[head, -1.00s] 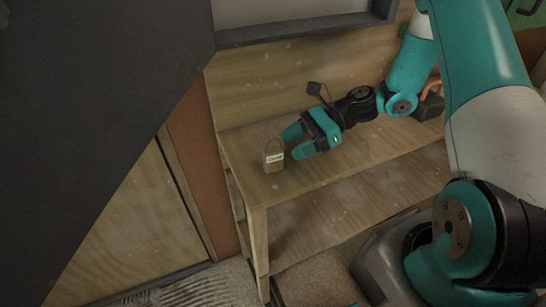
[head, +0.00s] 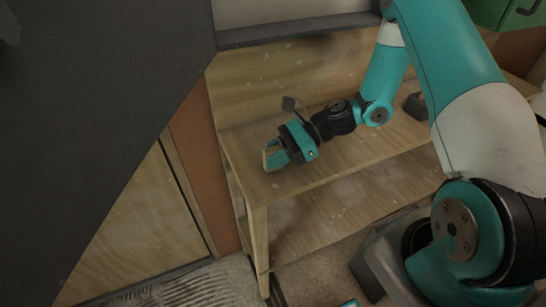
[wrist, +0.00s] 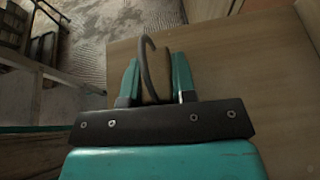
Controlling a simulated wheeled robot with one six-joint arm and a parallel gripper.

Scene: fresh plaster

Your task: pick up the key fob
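The key fob (wrist: 149,89) is a small tan-brown block with a tall dark loop at its top. In the wrist view it sits between the two teal fingers of my gripper (wrist: 158,80), with its loop rising past the fingertips. In the head view my gripper (head: 272,156) is at the left end of the wooden bench (head: 340,162), around the fob (head: 266,154). Most of the fob is hidden there by the fingers. The fingers are apart, one on each side of the fob; firm contact is not visible. The fob appears to be standing on the bench.
A dark box (head: 416,106) lies on the bench farther right, partly near my arm. A large dark panel (head: 90,90) fills the left of the head view. The bench top in front of my gripper is clear. A lower shelf (head: 345,205) is underneath.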

